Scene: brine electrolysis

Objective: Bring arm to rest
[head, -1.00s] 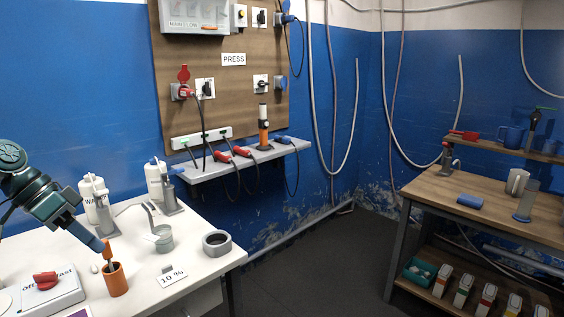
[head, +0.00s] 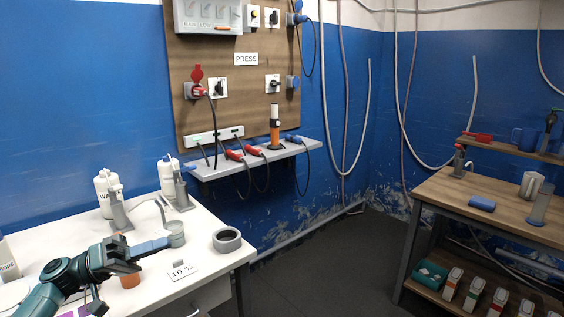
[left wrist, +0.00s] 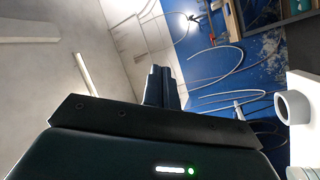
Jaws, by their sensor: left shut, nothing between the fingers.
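My left arm comes in from the lower left of the head view, over the white table (head: 210,268). Its dark teal left gripper (head: 166,244) points right, roughly level, with bluish fingers in front of the table's back part. In the left wrist view the two fingers (left wrist: 163,86) lie together, shut with nothing between them. My right gripper is not in view.
A 10 % card (head: 182,270) is at the front. Two white bottles (head: 107,190) stand behind. The floor (head: 325,265) between the table and the wooden bench (head: 480,205) is clear.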

